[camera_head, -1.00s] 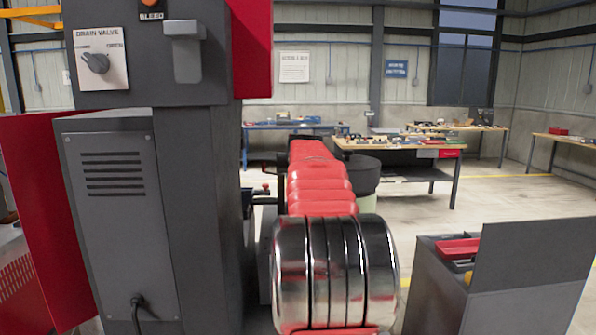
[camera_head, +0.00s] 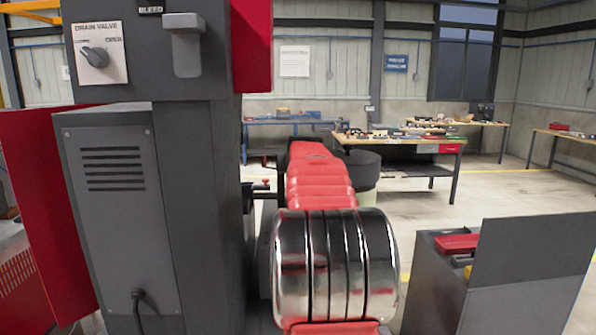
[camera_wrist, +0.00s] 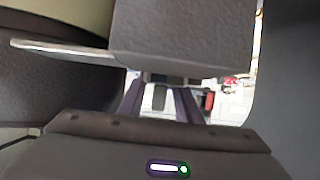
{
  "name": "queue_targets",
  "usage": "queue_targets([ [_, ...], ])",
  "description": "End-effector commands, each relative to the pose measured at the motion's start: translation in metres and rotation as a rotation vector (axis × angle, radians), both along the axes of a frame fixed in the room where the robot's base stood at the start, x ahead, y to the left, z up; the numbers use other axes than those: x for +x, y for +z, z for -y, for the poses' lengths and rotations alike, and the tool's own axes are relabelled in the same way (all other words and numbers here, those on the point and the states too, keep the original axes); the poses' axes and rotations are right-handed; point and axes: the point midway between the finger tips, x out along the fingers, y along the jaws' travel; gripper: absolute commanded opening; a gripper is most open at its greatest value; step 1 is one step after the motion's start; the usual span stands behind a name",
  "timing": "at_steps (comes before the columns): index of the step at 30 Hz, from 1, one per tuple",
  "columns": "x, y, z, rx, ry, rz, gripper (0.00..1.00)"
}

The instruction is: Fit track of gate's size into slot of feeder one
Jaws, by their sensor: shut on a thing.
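In the wrist view, my gripper (camera_wrist: 162,86) reaches up between two dark fingers. It is shut on a piece that I take to be a track, but its tips and grasp are largely hidden by a dark grey block (camera_wrist: 181,38). A pale, flat bar (camera_wrist: 62,49) sticks out to the left of this block; I cannot tell whether it belongs to the held piece. In the head view, a dark, round bowl on a pale green drum (camera_head: 366,193), probably a feeder, stands partly behind the red arm. No slot or gate can be made out.
A wooden workbench (camera_head: 402,150) with small items stands beyond the drum. A blue bench (camera_head: 290,122) is by the back wall, and another wooden table (camera_head: 570,136) is at far right. The floor (camera_head: 490,205) between them is clear.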

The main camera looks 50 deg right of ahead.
Motion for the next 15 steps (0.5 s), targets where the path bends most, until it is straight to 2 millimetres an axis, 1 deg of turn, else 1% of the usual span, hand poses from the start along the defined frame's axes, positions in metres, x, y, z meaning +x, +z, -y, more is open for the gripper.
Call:
queue_targets([
  [5,-0.0001,-0.0034,-0.0002,0.001,0.0,-0.001,0.0],
  [6,-0.0001,-0.0034,-0.0001,0.002,0.0,-0.001,0.34],
  [12,-0.0005,-0.0051,0.0003,0.003,-0.001,-0.004,0.48],
  [15,-0.0008,-0.0059,0.0006,0.004,-0.001,-0.004,0.53],
])
